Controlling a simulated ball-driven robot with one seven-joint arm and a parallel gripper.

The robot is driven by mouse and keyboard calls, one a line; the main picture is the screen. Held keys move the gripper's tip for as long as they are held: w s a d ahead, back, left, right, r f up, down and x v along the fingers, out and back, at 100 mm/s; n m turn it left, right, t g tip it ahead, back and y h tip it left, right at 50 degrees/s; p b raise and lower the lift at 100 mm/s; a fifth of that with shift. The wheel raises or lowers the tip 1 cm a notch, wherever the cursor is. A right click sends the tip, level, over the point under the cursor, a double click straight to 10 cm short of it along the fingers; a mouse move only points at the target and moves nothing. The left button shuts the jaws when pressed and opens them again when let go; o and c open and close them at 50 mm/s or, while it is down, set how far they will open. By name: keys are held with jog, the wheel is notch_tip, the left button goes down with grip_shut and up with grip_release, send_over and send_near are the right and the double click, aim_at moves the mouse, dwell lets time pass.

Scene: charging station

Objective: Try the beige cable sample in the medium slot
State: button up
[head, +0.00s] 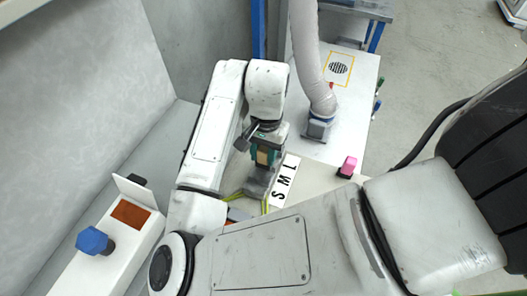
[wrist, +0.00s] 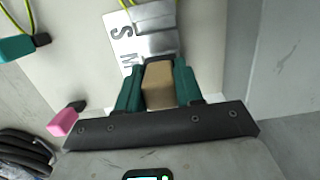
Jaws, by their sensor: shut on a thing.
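My gripper (head: 264,158) is shut on the beige cable sample (wrist: 158,86), its green fingers (wrist: 158,88) on either side of it. In the head view the beige sample (head: 263,157) shows as a small patch between the fingers. A grey metal piece (wrist: 157,44) lies directly beyond the sample; I cannot tell whether it belongs to the sample or to the slot block. A grey block (head: 258,182) shows below the gripper in the head view. The white label plate (head: 285,181) with S, M and L is beside it. The slot openings are hidden.
A pink-topped piece (head: 348,166) stands on the bench to the right; it also shows in the wrist view (wrist: 63,122). A teal piece (wrist: 16,48) with a yellow-green cable lies at the upper left of the wrist view. A blue knob (head: 92,240) is on a white box at left.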

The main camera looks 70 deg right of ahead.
jog(key=shift+f+b, duration=0.5)
jog(key=shift+f, duration=0.15)
jog(key=o, duration=1.2)
jog(key=shift+r, duration=0.1)
jog(key=r, duration=0.3)
jog(key=d+r+p, duration=0.1)
jog(key=r, duration=0.6)
jog(key=shift+d+r+p, duration=0.15)
jog(key=shift+r+p, duration=0.15)
jog(key=shift+p, duration=0.05)
